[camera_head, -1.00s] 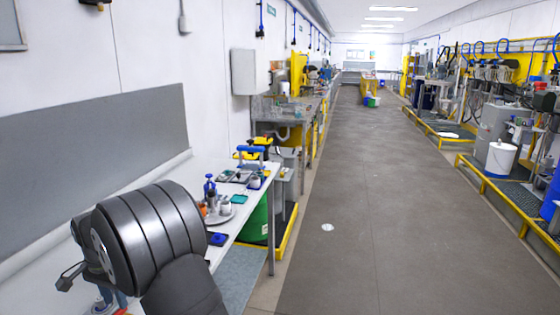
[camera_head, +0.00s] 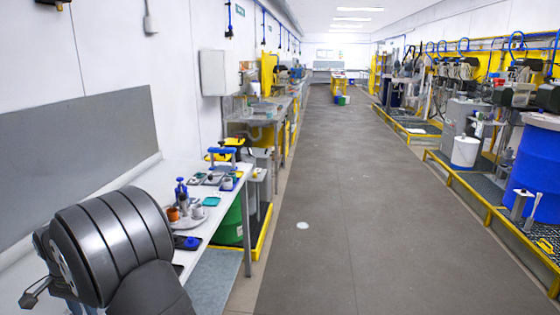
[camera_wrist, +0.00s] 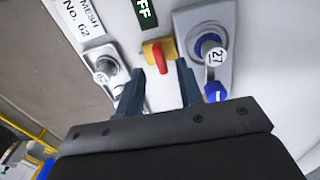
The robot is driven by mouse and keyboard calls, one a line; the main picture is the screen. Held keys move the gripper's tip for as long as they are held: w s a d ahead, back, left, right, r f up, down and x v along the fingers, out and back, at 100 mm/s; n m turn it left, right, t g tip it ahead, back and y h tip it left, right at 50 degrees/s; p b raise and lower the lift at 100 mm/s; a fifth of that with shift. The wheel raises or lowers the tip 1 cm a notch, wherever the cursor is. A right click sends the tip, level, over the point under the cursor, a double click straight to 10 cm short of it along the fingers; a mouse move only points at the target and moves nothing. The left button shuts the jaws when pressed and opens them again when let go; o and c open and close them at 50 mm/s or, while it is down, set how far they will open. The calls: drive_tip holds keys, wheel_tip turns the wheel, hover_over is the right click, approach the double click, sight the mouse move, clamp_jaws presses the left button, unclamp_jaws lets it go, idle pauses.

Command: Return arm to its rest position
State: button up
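In the wrist view my gripper (camera_wrist: 160,74) has two dark fingers held apart with nothing between their pads. A pale panel lies in front of it, with a red switch handle (camera_wrist: 160,60) on a yellow plate just past the fingertips; I cannot tell the exact gap. A dark label reading "OFF" is above the switch. In the head view my dark grey arm fills the lower left over the white bench, and the gripper's fingers cannot be made out there.
On the panel, a knob tagged 27 (camera_wrist: 212,46) is right of the switch and another knob (camera_wrist: 107,70) is left. The white bench (camera_head: 225,208) holds small tools and cups. The floor aisle (camera_head: 330,220) is clear. A blue drum (camera_head: 540,165) stands right.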

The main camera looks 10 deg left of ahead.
wheel_tip(320, 180, up, 14)
wheel_tip(320, 180, down, 17)
drive_tip(key=shift+f, duration=0.15)
drive_tip(key=shift+n, duration=0.4)
drive_tip(key=n, duration=0.3)
drive_tip(key=shift+r, duration=0.2)
drive_tip(key=n, duration=0.5)
drive_tip(key=shift+d, duration=0.1)
wheel_tip(320, 180, up, 8)
drive_tip(key=shift+r, duration=0.1)
drive_tip(key=o, duration=0.6)
